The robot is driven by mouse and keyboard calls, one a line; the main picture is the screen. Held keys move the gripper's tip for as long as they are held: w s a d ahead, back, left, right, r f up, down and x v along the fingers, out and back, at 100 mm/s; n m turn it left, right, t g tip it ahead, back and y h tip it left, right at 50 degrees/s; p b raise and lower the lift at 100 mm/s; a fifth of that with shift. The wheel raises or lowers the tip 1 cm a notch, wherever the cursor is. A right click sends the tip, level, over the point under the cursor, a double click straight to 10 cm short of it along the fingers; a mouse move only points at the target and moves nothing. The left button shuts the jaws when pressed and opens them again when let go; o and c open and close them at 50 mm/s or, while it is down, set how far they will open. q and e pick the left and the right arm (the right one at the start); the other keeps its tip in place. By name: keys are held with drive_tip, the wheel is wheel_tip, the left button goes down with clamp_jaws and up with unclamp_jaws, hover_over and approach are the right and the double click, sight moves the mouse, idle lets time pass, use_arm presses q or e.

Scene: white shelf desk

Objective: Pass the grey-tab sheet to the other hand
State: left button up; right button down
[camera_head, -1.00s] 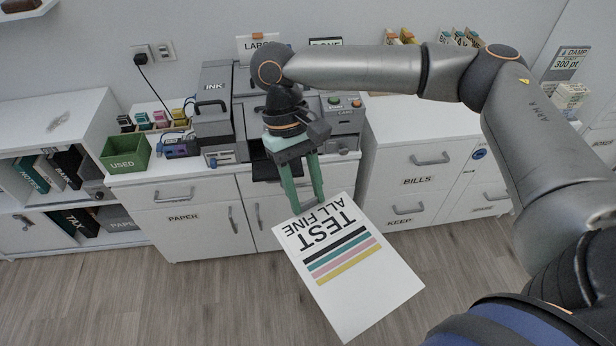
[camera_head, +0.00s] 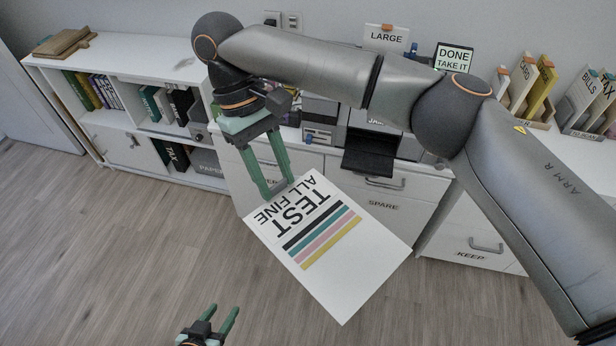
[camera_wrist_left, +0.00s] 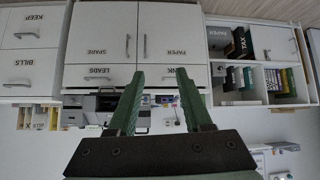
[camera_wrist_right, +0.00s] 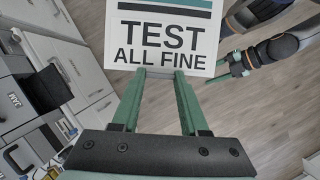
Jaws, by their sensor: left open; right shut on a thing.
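The white sheet (camera_head: 345,275) is printed "TEST ALL FINE" with black, teal, pink and yellow stripes. My right gripper (camera_head: 279,188) is shut on its upper edge, and the sheet hangs out in the air over the floor. The sheet also shows in the right wrist view (camera_wrist_right: 168,38) beyond the fingertips (camera_wrist_right: 161,73). The grey tab is mostly hidden between the fingers. My left gripper (camera_head: 224,309) is open and empty, low in the head view, apart from the sheet. It also shows right of the sheet in the right wrist view (camera_wrist_right: 230,68).
A white bookshelf (camera_head: 130,62) is at the left. The floor (camera_head: 110,260) between the left gripper and the cabinets is clear.

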sight(285, 207)
use_arm(q)
drive_tip(key=shift+c, duration=0.6)
drive_tip(key=shift+w+a+r+m, duration=0.1)
drive_tip(key=shift+w+r+m, duration=0.05)
drive_tip(key=shift+r+m, duration=0.15)
drive_tip(key=shift+c, duration=0.2)
drive_tip(key=w+r+m+t+h, duration=0.2)
drive_tip(key=w+r+m, duration=0.1)
drive_tip(key=r+m, duration=0.4)
drive_tip(key=w+r+m+t+h, duration=0.2)
drive_tip(key=r+m, duration=0.3)
drive_tip(key=r, duration=0.3)
drive_tip(key=s+d+r+m+g+h, duration=0.1)
drive_tip(key=s+d+r+m+h, duration=0.1)
drive_tip(key=d+r+m+h, duration=0.35)
drive_tip(key=s+d+r+m+g+h, duration=0.1)
drive_tip(key=s+d+r+m+h, duration=0.1)
drive_tip(key=r+m, duration=0.55)
drive_tip(key=shift+x, duration=5.7)
use_arm(e)
drive_tip(key=shift+w+a+r+n, duration=0.15)
drive_tip(key=shift+a+n, duration=0.1)
drive_tip(key=shift+a, duration=0.45)
drive_tip(key=shift+w+a+r+n, duration=0.1)
drive_tip(key=shift+a+n, duration=0.15)
drive_tip(key=shift+a, duration=0.45)
use_arm(q)
drive_tip(key=shift+w+f, duration=0.1)
drive_tip(key=shift+f, duration=0.1)
